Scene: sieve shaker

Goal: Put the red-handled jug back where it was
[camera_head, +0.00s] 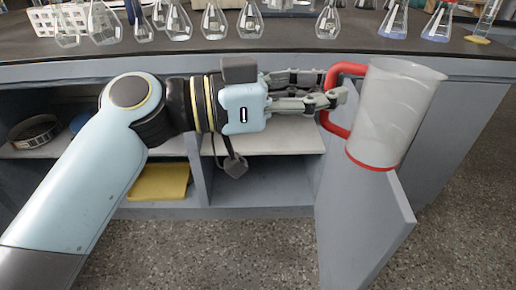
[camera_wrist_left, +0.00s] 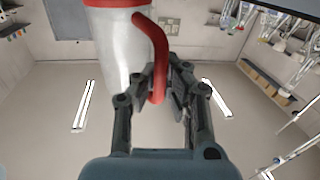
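The red-handled jug (camera_head: 395,112) is a clear, whitish cylinder with a red bottom rim and a red handle (camera_head: 333,100). It is in the air at the right of the head view, in front of the bench edge and the open cabinet door. My left gripper (camera_head: 335,98) reaches in from the left and is shut on the handle. In the left wrist view the jug (camera_wrist_left: 118,50) shows at the upper left, with the red handle (camera_wrist_left: 158,60) between the two fingers (camera_wrist_left: 160,85). The jug looks empty. My right gripper is not in view.
The dark bench top (camera_head: 270,42) carries several flasks (camera_head: 250,20) along the back. Below it is an open grey cabinet with a white shelf (camera_head: 265,143). A round sieve (camera_head: 35,131) and a yellow item (camera_head: 158,182) lie inside. The cabinet door (camera_head: 365,220) stands open.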

